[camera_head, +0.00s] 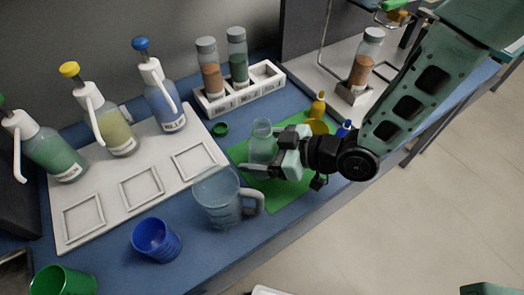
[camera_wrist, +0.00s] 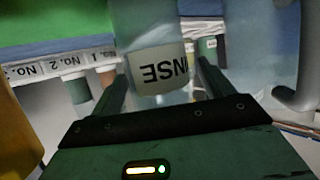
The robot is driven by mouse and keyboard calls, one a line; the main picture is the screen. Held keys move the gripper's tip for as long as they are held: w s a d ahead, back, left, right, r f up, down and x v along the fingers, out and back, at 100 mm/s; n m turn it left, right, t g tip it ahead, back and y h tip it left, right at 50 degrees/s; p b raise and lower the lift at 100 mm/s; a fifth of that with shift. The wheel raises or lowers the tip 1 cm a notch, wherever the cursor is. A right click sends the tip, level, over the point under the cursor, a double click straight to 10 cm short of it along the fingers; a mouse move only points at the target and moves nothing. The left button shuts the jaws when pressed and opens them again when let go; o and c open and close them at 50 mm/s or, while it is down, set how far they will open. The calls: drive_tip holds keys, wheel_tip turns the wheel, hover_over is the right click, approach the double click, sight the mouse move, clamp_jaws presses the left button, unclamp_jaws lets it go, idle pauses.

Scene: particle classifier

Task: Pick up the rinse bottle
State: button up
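The rinse bottle (camera_head: 262,143) is a clear bottle with no cap on it, upright on the green mat (camera_head: 283,193) in the head view. In the wrist view the bottle (camera_wrist: 155,30) shows a white label with part of the word RINSE, upside down. My gripper (camera_head: 278,153) is at the bottle from the right. In the wrist view its two fingers (camera_wrist: 162,75) stand on either side of the bottle, with a narrow gap at the right finger. The far side of the bottle is hidden.
A clear jug (camera_head: 217,205) stands close in front of the bottle. A white tray (camera_head: 107,212) with several pump bottles is at left. A green cap (camera_head: 220,129), a rack (camera_head: 238,103), a yellow bottle (camera_head: 318,106) and a blue cup (camera_head: 156,240) are nearby.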

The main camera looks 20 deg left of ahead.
sight(260, 129)
drive_tip(key=c, duration=1.3)
drive_tip(key=shift+o, duration=0.2)
drive_tip(key=shift+r, duration=0.2)
drive_tip(key=shift+r, duration=4.75)
drive_tip(key=shift+r, duration=0.1)
